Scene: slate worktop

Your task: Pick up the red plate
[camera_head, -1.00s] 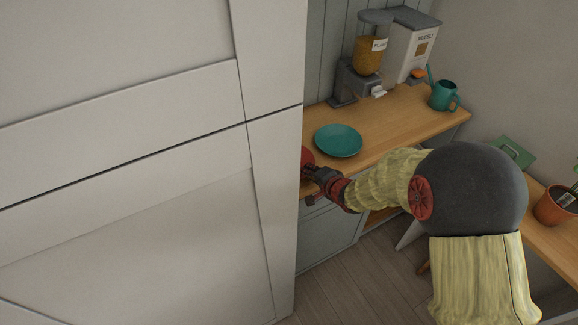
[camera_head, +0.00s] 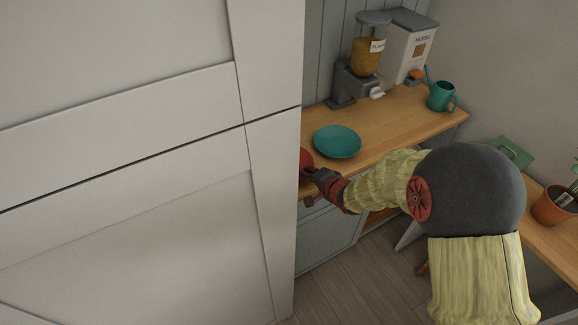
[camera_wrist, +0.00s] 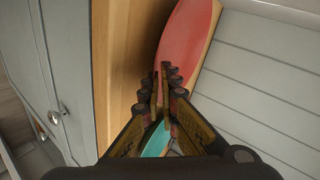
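The red plate (camera_wrist: 188,40) lies ahead of my fingertips in the wrist view, seen at a steep slant. In the head view only a small red part of it (camera_head: 306,158) shows past the tall white panel, which hides the rest. My gripper (camera_wrist: 164,80) is at the plate's near rim, its fingers drawn close together with the rim between the tips. In the head view my gripper (camera_head: 313,180) is at the front edge of the wooden counter (camera_head: 385,125). Whether the plate is clear of the counter cannot be told.
A teal plate (camera_head: 337,141) lies on the counter close to my gripper; part of it shows between my fingers. A grain dispenser (camera_head: 366,58), a white box (camera_head: 409,45) and a teal watering can (camera_head: 440,96) stand behind. The tall white panel (camera_head: 270,190) closes off the left.

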